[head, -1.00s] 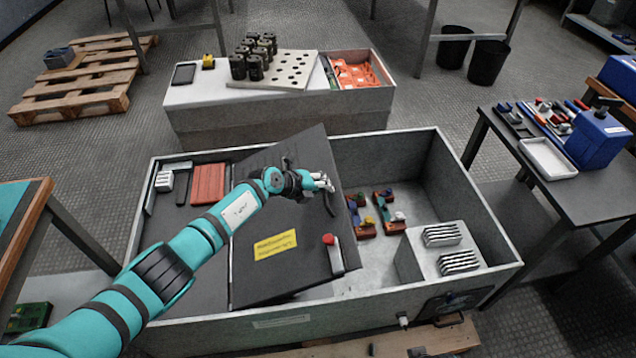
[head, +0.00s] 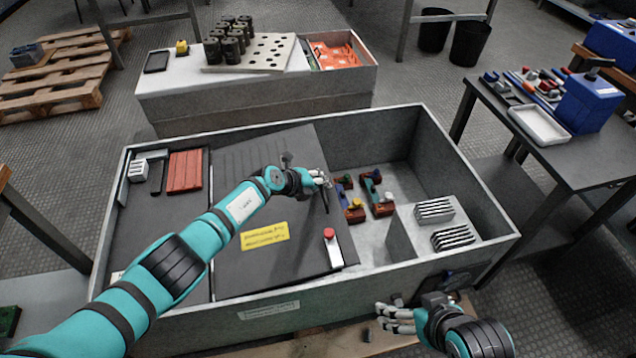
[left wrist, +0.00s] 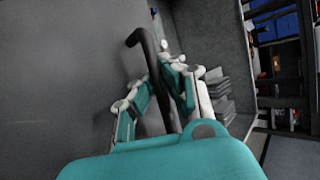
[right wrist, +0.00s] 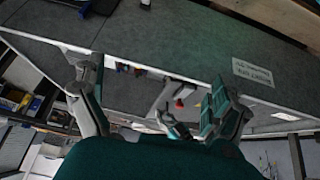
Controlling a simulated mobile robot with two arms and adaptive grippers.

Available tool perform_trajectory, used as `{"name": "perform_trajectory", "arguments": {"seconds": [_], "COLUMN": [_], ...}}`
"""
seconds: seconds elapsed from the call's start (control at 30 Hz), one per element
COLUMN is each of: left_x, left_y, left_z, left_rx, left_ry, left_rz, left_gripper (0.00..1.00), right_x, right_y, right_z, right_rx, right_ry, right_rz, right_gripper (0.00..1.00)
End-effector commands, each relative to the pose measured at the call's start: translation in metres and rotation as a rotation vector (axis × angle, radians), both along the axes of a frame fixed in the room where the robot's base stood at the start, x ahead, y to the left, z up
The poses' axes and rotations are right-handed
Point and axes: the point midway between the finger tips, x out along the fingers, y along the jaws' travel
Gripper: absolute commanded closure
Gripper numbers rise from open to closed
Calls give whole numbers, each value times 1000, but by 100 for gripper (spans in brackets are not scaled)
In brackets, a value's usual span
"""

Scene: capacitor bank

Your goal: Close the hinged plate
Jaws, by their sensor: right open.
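The hinged plate (head: 290,225) is a dark panel with a yellow label (head: 265,236), over the middle of the grey box. It looks nearly flat, still slightly tilted, with its free edge on the right. A black bar handle (left wrist: 140,40) stands near that edge. My left gripper (head: 322,180) is at the handle, with its fingers on both sides of the bar; the contact is partly hidden. A white piece with a red knob (head: 331,245) is at the plate's lower right. My right gripper (head: 385,318) is open and empty, outside the box's front wall.
The grey box (head: 465,185) has walls around the plate. Right of it are small red-and-blue parts (head: 377,195) and a block with white-striped stacks (head: 452,240). A side table (head: 590,165) stands at the right, another bench (head: 230,110) behind.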

Motion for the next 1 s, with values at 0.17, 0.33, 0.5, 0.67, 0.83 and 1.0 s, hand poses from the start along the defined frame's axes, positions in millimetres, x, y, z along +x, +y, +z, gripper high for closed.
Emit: {"name": "perform_trajectory", "arguments": {"seconds": [0.17, 0.33, 0.5, 0.67, 0.83, 1.0], "left_x": [-1, -1, 0, 0, 0, 0], "left_y": [2, 0, -1, -1, -1, -1], "left_z": [-25, -37, -46, -51, -54, -55], "left_rx": [6, 6, 7, 8, 9, 10], "left_ry": [12, 11, 13, 12, 12, 13], "left_rz": [5, 6, 6, 6, 7, 7], "left_gripper": [100, 100, 100, 100, 100, 100], "right_x": [57, 90, 105, 109, 110, 110], "right_y": [21, 36, 45, 50, 52, 52], "right_z": [30, 72, 110, 135, 150, 156], "right_rx": [73, 136, 187, 221, 241, 247], "right_ry": [-330, -604, -818, -953, -1032, -1058], "right_rz": [25, 43, 56, 63, 66, 68], "right_gripper": [0, 0, 0, 0, 0, 0]}}
